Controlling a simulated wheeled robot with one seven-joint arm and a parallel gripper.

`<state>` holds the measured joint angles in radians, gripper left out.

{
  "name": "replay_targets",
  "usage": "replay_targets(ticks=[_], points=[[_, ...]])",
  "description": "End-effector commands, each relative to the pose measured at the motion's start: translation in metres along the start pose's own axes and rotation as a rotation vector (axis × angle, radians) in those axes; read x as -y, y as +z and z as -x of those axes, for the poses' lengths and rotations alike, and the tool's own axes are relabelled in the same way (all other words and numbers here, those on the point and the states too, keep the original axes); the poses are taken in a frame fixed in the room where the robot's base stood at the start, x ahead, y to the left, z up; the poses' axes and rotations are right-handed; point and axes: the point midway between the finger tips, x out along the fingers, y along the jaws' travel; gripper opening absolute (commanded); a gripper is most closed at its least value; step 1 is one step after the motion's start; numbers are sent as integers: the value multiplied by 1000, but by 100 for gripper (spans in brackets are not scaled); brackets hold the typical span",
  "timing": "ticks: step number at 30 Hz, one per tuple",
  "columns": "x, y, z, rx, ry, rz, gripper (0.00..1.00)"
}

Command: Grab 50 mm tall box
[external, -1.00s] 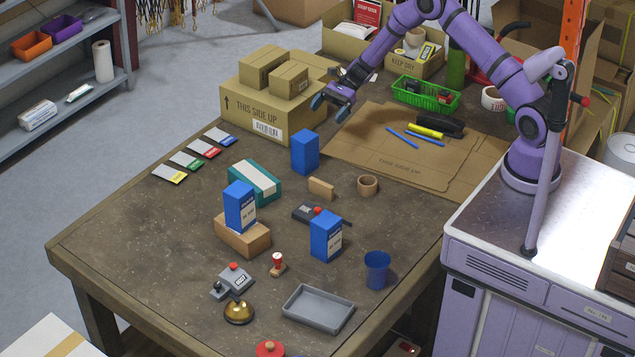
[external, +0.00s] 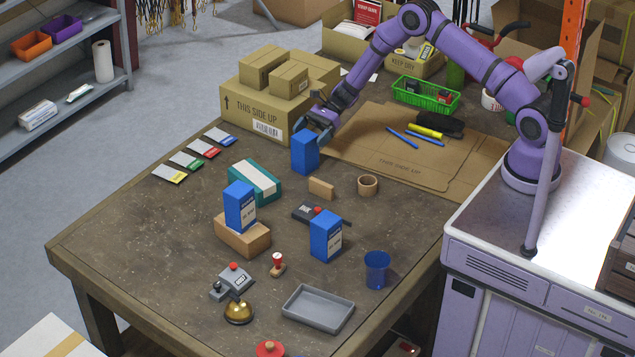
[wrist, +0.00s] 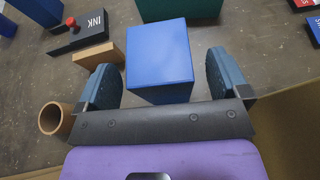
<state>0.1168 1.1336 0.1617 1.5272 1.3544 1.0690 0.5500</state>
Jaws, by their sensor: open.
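Three blue boxes show in the external view, and I cannot read their sizes. The far blue box (external: 305,157) stands upright on the table, just in front of the large carton. Another blue box (external: 240,207) stands on a brown block, and a third blue box (external: 326,236) stands nearer the front. My gripper (external: 314,127) is open at the top of the far box. In the wrist view, this same box (wrist: 160,54) lies between the spread fingers of my gripper (wrist: 165,66), with a gap at each side.
A large carton (external: 247,113) stands close behind and left of the far box. A teal box (external: 256,184), a small tan block (external: 321,188), a tape roll (external: 367,185) and an ink pad (wrist: 85,34) lie nearby. Flat cardboard (external: 390,155) covers the right.

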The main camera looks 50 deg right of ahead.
Motion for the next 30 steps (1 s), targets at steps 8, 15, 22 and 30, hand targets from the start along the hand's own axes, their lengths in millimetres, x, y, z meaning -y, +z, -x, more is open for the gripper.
replay_targets(ticks=[8, 15, 22, 30], points=[[0, 1, -29, 0, -1, 0, 94], [0, 1, -29, 0, -1, 0, 78], [0, 2, -29, 1, -1, 1, 31], [0, 6, -27, 1, -1, 3, 31]])
